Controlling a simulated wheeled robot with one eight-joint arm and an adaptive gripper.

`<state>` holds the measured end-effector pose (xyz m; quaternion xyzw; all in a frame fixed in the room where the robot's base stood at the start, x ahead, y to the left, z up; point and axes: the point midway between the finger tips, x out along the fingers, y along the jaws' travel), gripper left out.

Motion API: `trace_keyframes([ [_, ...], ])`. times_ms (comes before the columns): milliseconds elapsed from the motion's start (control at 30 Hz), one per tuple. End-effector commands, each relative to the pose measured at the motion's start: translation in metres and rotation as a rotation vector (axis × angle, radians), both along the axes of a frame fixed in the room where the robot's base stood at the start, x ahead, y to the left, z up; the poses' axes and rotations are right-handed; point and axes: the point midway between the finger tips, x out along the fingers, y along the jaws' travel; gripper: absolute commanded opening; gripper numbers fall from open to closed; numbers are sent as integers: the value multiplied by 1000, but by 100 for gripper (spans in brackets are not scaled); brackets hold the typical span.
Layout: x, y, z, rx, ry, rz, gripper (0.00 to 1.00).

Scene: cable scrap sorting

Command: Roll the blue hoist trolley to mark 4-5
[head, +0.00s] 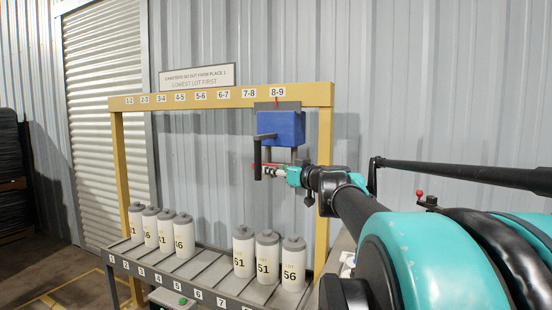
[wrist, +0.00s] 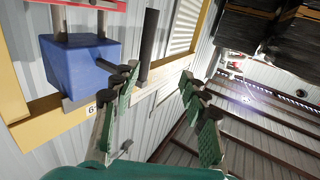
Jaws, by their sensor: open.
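The blue hoist trolley (head: 281,127) hangs on the yellow beam (head: 225,97) near its right end, its red pointer at the label 8-9 (head: 277,92). Mark 4-5 (head: 180,97) is further left on the beam. A dark upright handle (head: 257,158) hangs at the trolley's left side. My gripper (head: 266,171) is at the handle's lower end, below the blue box. In the wrist view, my gripper (wrist: 159,76) is open with green-padded fingers. The handle (wrist: 149,45) shows between the fingertips, nearer the left one; contact cannot be told. The blue box (wrist: 78,65) is left of it.
Several white canisters (head: 243,252) stand on the numbered rack (head: 200,265) below, in a left and a right group with empty lanes between. A sign (head: 197,76) stands above the beam. Yellow posts (head: 324,190) bound the frame. The space under the beam leftward looks clear.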

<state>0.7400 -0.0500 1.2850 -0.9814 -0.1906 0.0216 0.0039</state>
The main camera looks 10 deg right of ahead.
Motion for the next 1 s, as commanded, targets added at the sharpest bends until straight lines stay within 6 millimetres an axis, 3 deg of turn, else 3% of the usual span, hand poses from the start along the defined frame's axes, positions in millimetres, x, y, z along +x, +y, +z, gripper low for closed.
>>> trace_keyframes([
  [100, 4, -10, 19, 1, -39, -28, 44],
  [333, 23, -4, 22, 0, -46, -29, 44],
  [1000, 138, 39, 21, 0, -44, -28, 44],
])
